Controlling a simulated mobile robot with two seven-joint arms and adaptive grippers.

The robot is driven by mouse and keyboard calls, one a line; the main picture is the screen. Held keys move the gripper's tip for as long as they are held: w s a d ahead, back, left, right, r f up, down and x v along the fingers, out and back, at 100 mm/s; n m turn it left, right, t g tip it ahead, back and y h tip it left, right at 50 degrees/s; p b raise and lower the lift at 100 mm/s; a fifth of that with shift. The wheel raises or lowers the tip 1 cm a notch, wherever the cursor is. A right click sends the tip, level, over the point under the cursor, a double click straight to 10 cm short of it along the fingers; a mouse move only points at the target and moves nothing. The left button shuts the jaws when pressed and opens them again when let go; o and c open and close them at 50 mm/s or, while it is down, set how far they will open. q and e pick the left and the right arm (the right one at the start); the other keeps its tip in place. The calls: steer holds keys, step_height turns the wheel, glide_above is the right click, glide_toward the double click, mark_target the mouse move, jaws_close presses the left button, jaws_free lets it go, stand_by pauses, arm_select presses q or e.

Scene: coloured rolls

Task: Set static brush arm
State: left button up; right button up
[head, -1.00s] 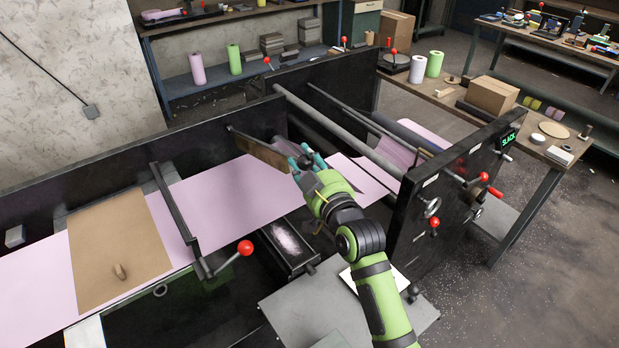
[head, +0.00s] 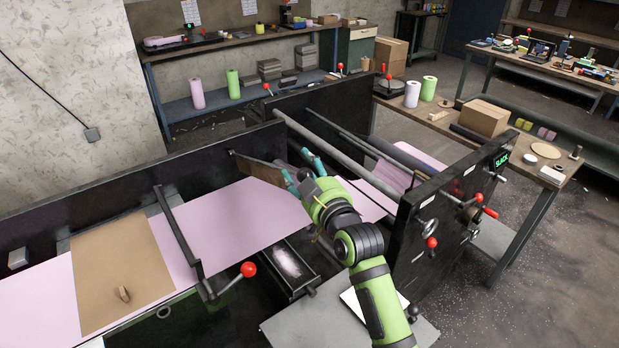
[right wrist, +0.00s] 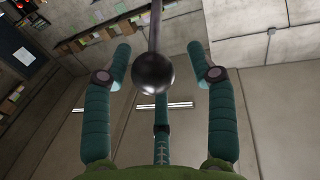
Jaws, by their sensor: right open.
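My right gripper (head: 303,172) is over the pink web (head: 240,215), beside the free end of a brown board-like arm (head: 262,172). The arm's other end meets the machine's dark back wall; it looks like the static brush arm, though I cannot be sure. In the right wrist view my right gripper (right wrist: 160,85) is open. A dark ball knob (right wrist: 153,73) on a thin rod (right wrist: 156,25) shows between its teal fingers, which appear apart from it. In the head view the fingers partly hide the arm's end. My left gripper is not in view.
A red-knobbed lever (head: 248,269) stands left of my right arm. A side panel (head: 450,210) with handles and a display reading SLACK (head: 502,158) is to the right. A brown sheet (head: 120,265) lies on the web at left. A metal rod (head: 320,140) spans the frame.

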steer(key=v, duration=1.1)
steer(key=shift+s, duration=0.4)
steer(key=shift+d, duration=0.1)
